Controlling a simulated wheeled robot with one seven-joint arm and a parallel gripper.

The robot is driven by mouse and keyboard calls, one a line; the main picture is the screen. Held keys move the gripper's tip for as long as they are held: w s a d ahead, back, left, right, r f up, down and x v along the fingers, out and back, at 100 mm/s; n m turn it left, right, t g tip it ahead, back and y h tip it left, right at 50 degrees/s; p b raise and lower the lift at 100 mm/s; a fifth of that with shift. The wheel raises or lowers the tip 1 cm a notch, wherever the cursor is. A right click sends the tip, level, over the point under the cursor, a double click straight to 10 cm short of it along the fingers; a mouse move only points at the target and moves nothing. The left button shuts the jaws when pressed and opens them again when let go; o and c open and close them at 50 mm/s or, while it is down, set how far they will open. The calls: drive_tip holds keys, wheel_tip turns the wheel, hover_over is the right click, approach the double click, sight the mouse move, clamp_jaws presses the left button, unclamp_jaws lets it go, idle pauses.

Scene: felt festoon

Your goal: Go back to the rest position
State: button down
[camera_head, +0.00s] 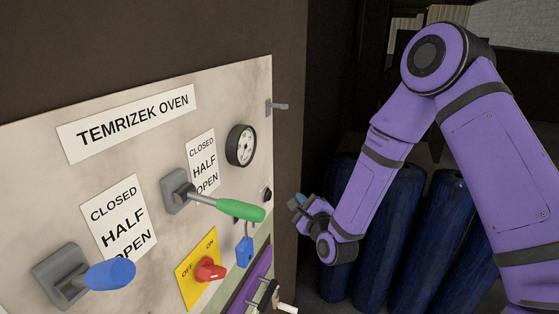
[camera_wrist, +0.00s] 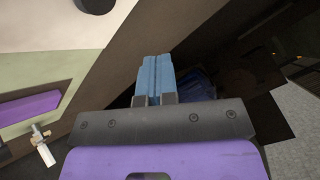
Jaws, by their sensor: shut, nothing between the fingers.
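My gripper (camera_head: 299,203) is at the end of my purple arm, to the right of the oven panel (camera_head: 150,85) in the head view. In the wrist view, the blue fingers of my gripper (camera_wrist: 155,68) are together with nothing between them. They point past the panel's edge and appear apart from it. The panel carries a lever with a green handle (camera_head: 240,210), a lever with a blue handle (camera_head: 108,273) and a red knob (camera_head: 209,269) on a yellow OFF/ON plate.
Dark blue cylinders (camera_head: 386,240) stand behind my arm. A brown wall edge (camera_head: 287,150) lies between the panel and my gripper. Grey floor (camera_wrist: 298,150) shows at the wrist view's right.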

drive_tip(key=s+d+r+n+g+h, duration=0.3)
drive_tip(key=d+r+n, duration=0.3)
drive_tip(key=d+r, duration=0.3)
drive_tip(key=s+d+r+n+g+h, duration=0.2)
drive_tip(key=s+d+r+n+g, duration=0.15)
drive_tip(key=d+r+n, duration=0.55)
drive_tip(key=s+d+r+n+g+h, duration=0.1)
drive_tip(key=s+d+r, duration=0.2)
drive_tip(key=s, duration=0.6)
drive_tip(key=s+d+r+n+g+h, duration=0.1)
drive_tip(key=s+d+r+n+g, duration=0.1)
drive_tip(key=s, duration=0.7)
drive_tip(key=s+d+r+n+g, duration=0.2)
drive_tip(key=s+d+r, duration=0.1)
drive_tip(key=s, duration=0.6)
drive_tip(key=shift+s+d+r+h, duration=0.25)
drive_tip(key=shift+d+r+h, duration=0.15)
drive_tip(key=shift+r, duration=0.1)
